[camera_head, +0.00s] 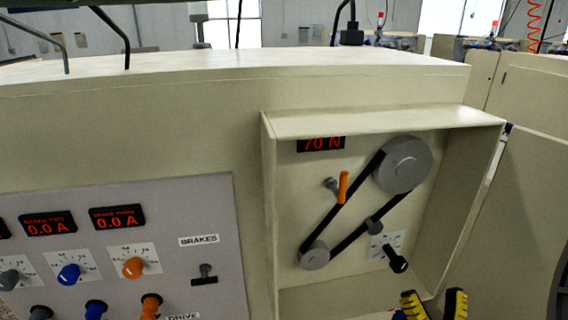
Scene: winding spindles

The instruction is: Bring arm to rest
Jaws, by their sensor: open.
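My gripper (433,305) shows at the bottom edge, right of centre. Its two black and yellow fingertips stand apart, and nothing shows between them. The rest of the gripper and my arm are below the picture. The fingertips appear just below the right part of the recessed belt box (385,122) in the cream machine. Whether they touch the box cannot be told.
In the box, a black belt (344,204) runs around a large grey pulley (403,165) and a small one (315,256). An orange-handled lever (343,187) and a black knob (397,261) stick out. A control panel (190,215) with knobs is at left.

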